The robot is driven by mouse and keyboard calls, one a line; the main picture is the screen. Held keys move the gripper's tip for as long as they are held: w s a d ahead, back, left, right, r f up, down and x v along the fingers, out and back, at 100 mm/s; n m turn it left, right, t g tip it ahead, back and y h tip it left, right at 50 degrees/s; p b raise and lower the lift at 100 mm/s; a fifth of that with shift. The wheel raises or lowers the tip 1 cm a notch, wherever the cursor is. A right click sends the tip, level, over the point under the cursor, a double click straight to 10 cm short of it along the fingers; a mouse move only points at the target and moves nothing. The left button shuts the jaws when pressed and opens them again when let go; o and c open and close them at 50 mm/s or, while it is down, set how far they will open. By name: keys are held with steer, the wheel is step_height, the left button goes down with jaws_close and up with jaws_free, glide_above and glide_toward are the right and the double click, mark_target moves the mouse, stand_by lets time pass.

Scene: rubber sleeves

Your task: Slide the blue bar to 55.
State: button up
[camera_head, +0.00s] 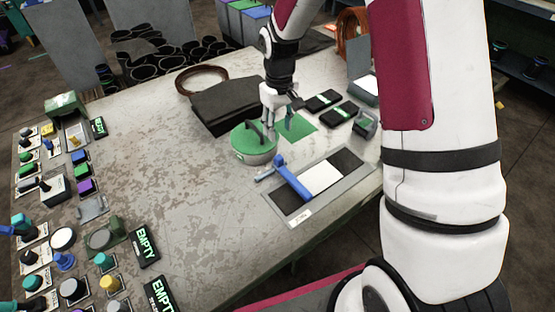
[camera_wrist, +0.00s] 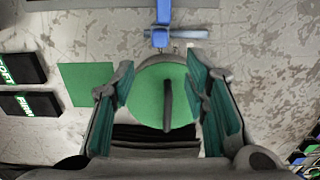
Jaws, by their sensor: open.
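The blue bar (camera_head: 293,180) lies across a grey panel (camera_head: 281,205) with black and white fields, near the table's front right. Its end also shows at the top of the wrist view (camera_wrist: 164,12). A small label is on the panel's front edge; I cannot read it or any scale. My gripper (camera_head: 272,107) is behind the bar, above a round green-topped container (camera_head: 240,155) with a dark upright handle. In the wrist view, my open gripper (camera_wrist: 168,98) has its fingers on either side of the green lid (camera_wrist: 148,94) and handle. I cannot tell whether they touch it.
A flat green square (camera_head: 302,127) and black blocks (camera_head: 340,113) lie right of the container. A dark box (camera_head: 225,103) stands behind it. Several knobs and buttons line the table's left side. The table's middle (camera_head: 165,170) is bare.

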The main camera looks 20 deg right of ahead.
mark_target(279, 157)
step_height(279, 157, down, 14)
steer(key=shift+r+p, duration=0.25)
steer(key=shift+p, duration=0.4)
jaws_close()
